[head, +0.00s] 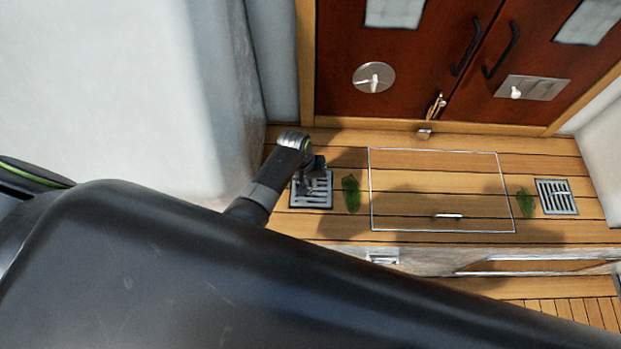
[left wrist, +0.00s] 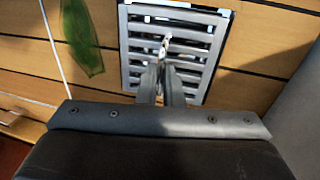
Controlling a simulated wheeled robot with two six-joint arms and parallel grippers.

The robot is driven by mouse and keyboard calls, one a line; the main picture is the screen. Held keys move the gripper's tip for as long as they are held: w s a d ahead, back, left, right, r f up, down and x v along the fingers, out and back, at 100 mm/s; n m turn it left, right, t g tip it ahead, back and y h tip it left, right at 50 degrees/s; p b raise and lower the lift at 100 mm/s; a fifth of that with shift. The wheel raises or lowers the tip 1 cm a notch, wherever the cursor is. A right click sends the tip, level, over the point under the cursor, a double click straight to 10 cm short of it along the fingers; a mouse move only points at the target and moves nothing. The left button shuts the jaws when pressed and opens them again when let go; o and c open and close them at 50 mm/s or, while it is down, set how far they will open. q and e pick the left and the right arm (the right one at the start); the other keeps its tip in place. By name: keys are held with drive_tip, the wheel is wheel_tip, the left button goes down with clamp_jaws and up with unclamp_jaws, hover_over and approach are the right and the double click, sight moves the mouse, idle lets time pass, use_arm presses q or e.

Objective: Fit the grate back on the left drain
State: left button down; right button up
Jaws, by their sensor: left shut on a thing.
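The left drain's metal grate (head: 322,190) is a grey square with slots, at the left of the wooden cockpit floor in the head view. It also shows in the left wrist view (left wrist: 205,44), lying roughly level over the drain. My left gripper (head: 308,187) is above it, pointing down. In the left wrist view its fingers (left wrist: 163,66) are closed together on the grate near its middle, by a small pale upright piece. The drain opening is hidden under the grate, and I cannot tell whether the grate sits flush. My right gripper is in neither view.
A green leaf (head: 351,194) lies just right of the left drain, and another (head: 525,203) beside the right drain grate (head: 556,197). A white-outlined hatch (head: 440,180) lies between them. Red-brown doors (head: 410,75) stand behind; a white wall (head: 130,90) rises at left.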

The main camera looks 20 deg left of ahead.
use_arm(q)
drive_tip(key=shift+f+b, duration=0.3)
drive_tip(key=shift+f, duration=0.35)
drive_tip(key=c, duration=1.5)
unclamp_jaws()
drive_tip(key=shift+r, duration=0.5)
drive_tip(key=a+r+p, duration=0.2)
drive_tip(key=a+r, duration=0.1)
drive_tip(key=r, duration=1.3)
drive_tip(key=shift+s+p, duration=0.4)
drive_tip(key=shift+s, duration=0.05)
drive_tip(key=shift+a, duration=0.1)
